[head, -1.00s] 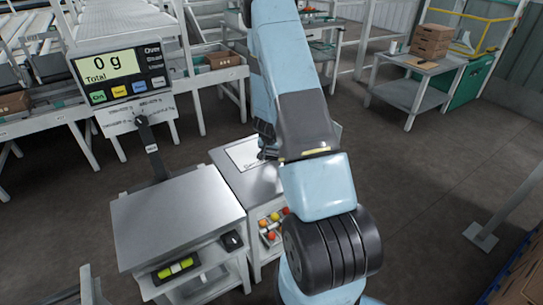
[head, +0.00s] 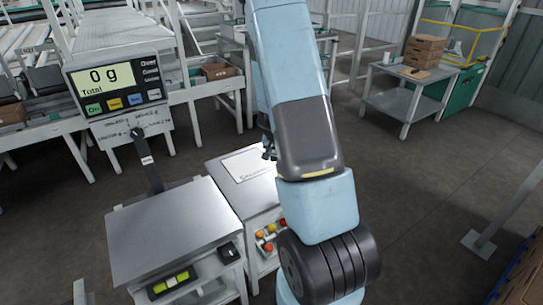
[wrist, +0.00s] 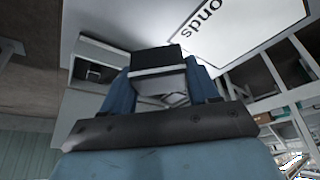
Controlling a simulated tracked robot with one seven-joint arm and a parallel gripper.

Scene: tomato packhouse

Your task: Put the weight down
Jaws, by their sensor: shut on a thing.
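My gripper (wrist: 162,86) shows its two blue fingers in the wrist view, shut on a block with a dark top and a pale grey lower band, which I take to be the weight (wrist: 158,60). In the head view my arm hides the weight and most of the gripper; only small dark parts show at its left side, above the side table. The scale (head: 172,225) has a bare steel platform. Its display (head: 105,82) reads 0 g, Total.
A grey table with brown boxes (head: 425,50) stands at the back right. Open floor lies at right.

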